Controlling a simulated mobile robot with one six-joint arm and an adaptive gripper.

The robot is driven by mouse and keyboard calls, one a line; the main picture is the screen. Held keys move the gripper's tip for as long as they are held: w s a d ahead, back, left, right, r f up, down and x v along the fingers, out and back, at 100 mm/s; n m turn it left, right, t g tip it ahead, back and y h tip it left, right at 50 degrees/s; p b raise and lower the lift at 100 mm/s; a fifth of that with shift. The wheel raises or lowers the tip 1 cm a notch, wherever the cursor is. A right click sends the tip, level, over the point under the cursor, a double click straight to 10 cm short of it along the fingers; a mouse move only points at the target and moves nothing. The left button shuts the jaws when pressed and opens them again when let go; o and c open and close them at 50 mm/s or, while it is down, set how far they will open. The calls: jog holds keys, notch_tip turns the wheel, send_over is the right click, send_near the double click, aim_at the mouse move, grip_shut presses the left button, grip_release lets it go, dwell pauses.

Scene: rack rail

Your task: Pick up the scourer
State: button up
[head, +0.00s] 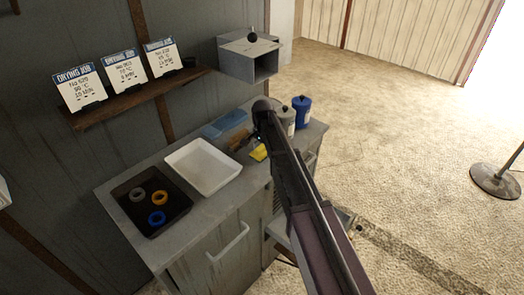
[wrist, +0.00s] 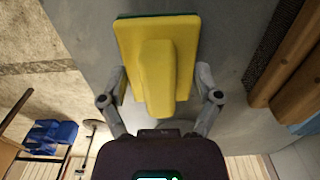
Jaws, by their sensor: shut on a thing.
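The scourer (wrist: 184,32) is a yellow block with a raised yellow grip and a thin dark green layer at its far edge in the wrist view. In the head view the scourer (head: 259,153) shows as a small yellow patch on the counter's right part, beside my arm. My gripper (wrist: 161,82) is shut on the scourer, with one finger at each side of it. In the head view my arm hides most of the gripper. I cannot tell whether the scourer touches the counter.
On the counter (head: 222,212) are a white tray (head: 226,160), a dark tray (head: 129,212) with three rings, and a blue flat item (head: 224,124). A blue bottle (head: 302,111) and a grey one (head: 287,122) stand behind my arm. A shelf (head: 140,98) with cards hangs above.

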aim_at(263, 147)
notch_tip(263, 147, up, 2)
jog(key=shift+r+p, duration=0.25)
jog(key=shift+p, duration=0.85)
jog(key=shift+s+d+r, duration=0.1)
jog(key=shift+s+r, duration=0.15)
jog(key=shift+s, duration=0.05)
jog(key=s+d, duration=0.2)
jog(key=s, duration=0.5)
jog(key=s+d+r+p, duration=0.1)
jog(key=s+d, duration=0.2)
jog(key=s, duration=0.4)
jog(key=shift+s, duration=0.35)
